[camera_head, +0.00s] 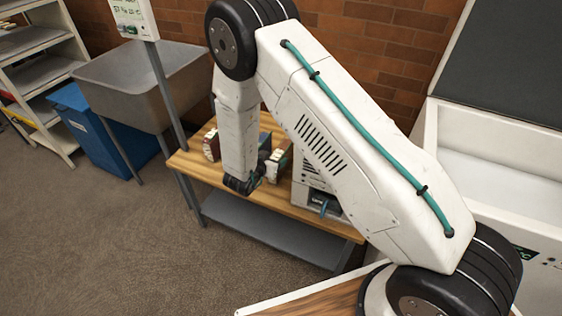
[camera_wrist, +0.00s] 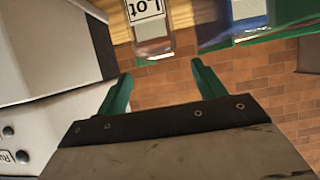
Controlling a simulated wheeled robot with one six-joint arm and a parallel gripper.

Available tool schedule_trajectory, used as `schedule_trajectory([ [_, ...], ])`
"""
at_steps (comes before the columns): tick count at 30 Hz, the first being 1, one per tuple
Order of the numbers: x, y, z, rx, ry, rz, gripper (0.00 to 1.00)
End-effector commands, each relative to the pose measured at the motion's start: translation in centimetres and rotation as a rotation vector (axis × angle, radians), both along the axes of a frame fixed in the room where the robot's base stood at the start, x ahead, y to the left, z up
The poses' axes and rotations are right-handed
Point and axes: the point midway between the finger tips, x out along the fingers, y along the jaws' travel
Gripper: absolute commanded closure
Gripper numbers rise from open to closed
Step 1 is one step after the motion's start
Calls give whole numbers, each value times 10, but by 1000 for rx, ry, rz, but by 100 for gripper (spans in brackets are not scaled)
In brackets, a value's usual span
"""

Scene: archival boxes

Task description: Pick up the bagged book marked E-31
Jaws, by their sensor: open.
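My gripper (camera_wrist: 160,72) is open in the wrist view, its two green fingers apart with nothing between them. In the head view my gripper (camera_head: 252,182) hangs low at the wooden table, partly hidden by the arm. Ahead of the fingers, at the top of the wrist view, is a clear-bagged item with a "Lot" label (camera_wrist: 147,14), cut off by the frame. To its right is a blue and green item (camera_wrist: 228,36) in shiny clear plastic. In the head view small bagged items (camera_head: 211,147) stand on the table. I cannot read E-31 on anything.
The wooden table (camera_head: 335,225) has a grey lower shelf. A white machine (camera_head: 318,192) stands on it, right of my gripper. A metal sink (camera_head: 145,85), blue bin (camera_head: 105,135) and shelf rack (camera_head: 35,70) are at the left. A white chest (camera_head: 500,150) is at the right.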

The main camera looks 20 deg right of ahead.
Motion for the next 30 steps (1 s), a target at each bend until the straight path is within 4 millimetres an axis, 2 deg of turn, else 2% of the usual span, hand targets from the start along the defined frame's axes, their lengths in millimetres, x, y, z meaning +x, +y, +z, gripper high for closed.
schedule_trajectory([
  [10,23,-22,-14,1,1,-2,31],
  [17,47,-42,-28,2,0,-2,31],
  [24,51,-45,-29,2,1,0,31],
  [25,51,-45,-29,2,1,0,34],
  [30,51,-45,-29,2,1,0,81],
])
